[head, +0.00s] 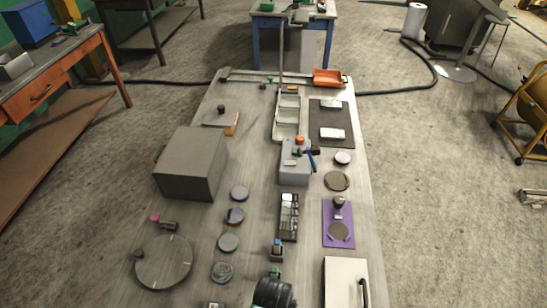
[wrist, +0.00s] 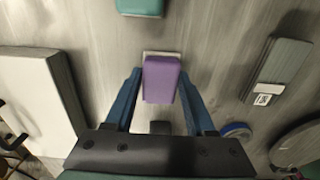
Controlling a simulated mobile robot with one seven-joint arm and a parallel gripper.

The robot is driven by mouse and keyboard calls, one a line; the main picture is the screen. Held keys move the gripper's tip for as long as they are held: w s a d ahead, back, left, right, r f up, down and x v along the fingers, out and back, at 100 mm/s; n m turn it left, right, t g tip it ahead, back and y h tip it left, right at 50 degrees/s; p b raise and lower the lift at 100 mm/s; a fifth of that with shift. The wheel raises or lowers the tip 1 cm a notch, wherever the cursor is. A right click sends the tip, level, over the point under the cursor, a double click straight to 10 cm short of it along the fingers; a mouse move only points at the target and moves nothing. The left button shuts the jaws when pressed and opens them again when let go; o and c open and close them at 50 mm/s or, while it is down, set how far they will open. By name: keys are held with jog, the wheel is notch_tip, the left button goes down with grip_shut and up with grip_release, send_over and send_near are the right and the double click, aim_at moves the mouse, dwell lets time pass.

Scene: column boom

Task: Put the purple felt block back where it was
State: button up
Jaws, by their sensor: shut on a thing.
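In the wrist view the purple felt block (wrist: 160,82) sits between the two blue fingers of my gripper (wrist: 159,76), which is shut on it. A pale square edge (wrist: 161,54) shows just past the block's far end. I cannot tell whether the block touches the surface below or hangs a little above it. A teal block (wrist: 140,6) lies beyond it at the top edge, apart from the fingers. In the head view I cannot make out the purple block; my dark arm end is at the bottom middle, over the near part of the bench.
A white box (wrist: 38,95) stands left of my gripper, also in the head view (head: 345,283). A grey labelled block (wrist: 278,70) lies to the right. A large grey box (head: 190,165), a purple mat (head: 330,237) and several round discs crowd the bench (head: 250,150).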

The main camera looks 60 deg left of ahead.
jog(key=shift+f, duration=0.15)
jog(key=o, duration=1.3)
notch_tip(320, 180, up, 12)
jog(key=shift+r, duration=0.2)
